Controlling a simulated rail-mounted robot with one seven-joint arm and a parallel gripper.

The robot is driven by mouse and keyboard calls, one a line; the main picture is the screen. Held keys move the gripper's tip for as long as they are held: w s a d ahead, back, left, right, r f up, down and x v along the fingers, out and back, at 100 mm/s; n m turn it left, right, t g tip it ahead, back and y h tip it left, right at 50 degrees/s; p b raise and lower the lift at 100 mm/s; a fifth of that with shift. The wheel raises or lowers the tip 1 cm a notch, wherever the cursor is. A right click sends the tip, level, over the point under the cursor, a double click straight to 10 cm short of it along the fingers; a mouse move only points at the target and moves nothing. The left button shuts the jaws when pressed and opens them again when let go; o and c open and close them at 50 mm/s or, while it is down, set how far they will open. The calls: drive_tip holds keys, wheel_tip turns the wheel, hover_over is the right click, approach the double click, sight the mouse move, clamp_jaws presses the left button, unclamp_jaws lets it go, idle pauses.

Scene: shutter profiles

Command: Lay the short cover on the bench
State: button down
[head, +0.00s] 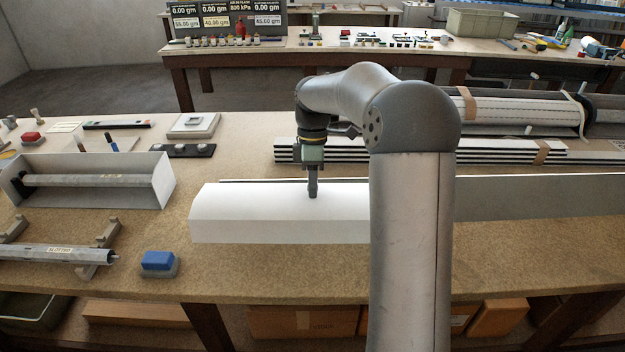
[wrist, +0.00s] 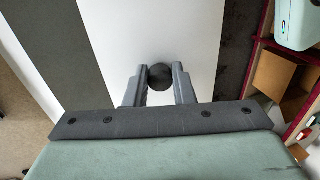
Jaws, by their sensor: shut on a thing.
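The short cover (head: 275,210) is a white, smooth profile with a curved top and a flat front face, lying lengthwise across the middle of the bench (head: 300,275) in the head view. Its right end is hidden behind my arm. My gripper (head: 313,192) points down onto its top. In the wrist view, my gripper (wrist: 160,80) has its two fingers on either side of a dark round knob (wrist: 160,74) on the white cover (wrist: 150,35), shut on it. I cannot tell whether the cover rests on something or hangs just above it.
A long grey profile (head: 540,196) runs right from behind my arm. Stacked slats (head: 420,152) lie behind. An open grey box with a roller (head: 95,180) and a blue block (head: 158,261) are at left. The bench's front strip is clear right of the blue block.

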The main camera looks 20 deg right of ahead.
drive_tip(key=w+b+x, duration=0.1)
drive_tip(key=b+x, duration=0.2)
drive_tip(key=x, duration=0.3)
drive_tip(key=w+d+b+x, duration=0.1)
drive_tip(key=b+x, duration=0.2)
drive_tip(key=x, duration=0.2)
drive_tip(key=shift+w+f, duration=0.25)
drive_tip(key=shift+f, duration=0.45)
drive_tip(key=c, duration=1.1)
unclamp_jaws()
drive_tip(key=shift+c, duration=0.2)
drive_tip(key=v, duration=1.7)
drive_tip(key=shift+w+r, duration=0.1)
drive_tip(key=shift+r, duration=0.1)
